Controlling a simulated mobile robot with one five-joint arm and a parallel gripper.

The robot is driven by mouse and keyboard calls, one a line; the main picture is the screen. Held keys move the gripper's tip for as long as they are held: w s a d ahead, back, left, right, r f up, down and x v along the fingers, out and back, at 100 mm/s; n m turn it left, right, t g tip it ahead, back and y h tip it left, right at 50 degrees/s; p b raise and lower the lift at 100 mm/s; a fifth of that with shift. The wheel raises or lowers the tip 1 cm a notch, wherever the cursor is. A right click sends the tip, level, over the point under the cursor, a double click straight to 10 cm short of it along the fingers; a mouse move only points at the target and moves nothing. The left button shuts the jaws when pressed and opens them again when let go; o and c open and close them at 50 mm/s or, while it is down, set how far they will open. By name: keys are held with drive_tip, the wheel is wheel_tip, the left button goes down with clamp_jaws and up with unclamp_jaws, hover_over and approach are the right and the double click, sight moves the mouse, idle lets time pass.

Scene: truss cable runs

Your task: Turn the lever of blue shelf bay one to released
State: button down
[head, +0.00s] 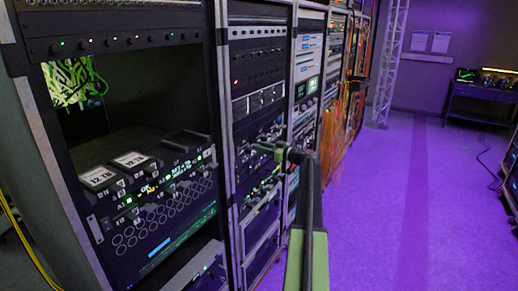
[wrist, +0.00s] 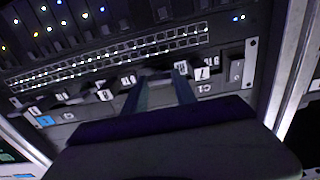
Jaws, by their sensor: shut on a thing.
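My gripper (head: 256,146) reaches left from the end of my green arm to the front of the second rack in the head view. In the wrist view my gripper (wrist: 160,78) has its two fingers around a small dark lever (wrist: 157,72), shut on it. The lever sits in a row of similar dark levers with white labels, below a long row of lit ports. A small blue tag (wrist: 45,121) is at the left end of that row. The fingers hide much of the lever, so I cannot read its position.
A rack (head: 140,215) with two white labels stands close on the left. More racks run back along the same side, with orange cables (head: 333,125) hanging from one. The purple floor (head: 385,215) on the right is clear. A dark table (head: 480,97) stands at the back right.

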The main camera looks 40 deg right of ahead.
drive_tip(key=m, duration=1.7)
drive_tip(key=shift+d+f+m, duration=0.1)
drive_tip(key=shift+d+m, duration=0.15)
drive_tip(key=shift+m, duration=0.15)
idle(0.3)
drive_tip(key=c, duration=1)
unclamp_jaws()
drive_tip(key=shift+s, duration=0.1)
drive_tip(key=v, duration=1.7)
drive_tip(key=shift+s, duration=0.15)
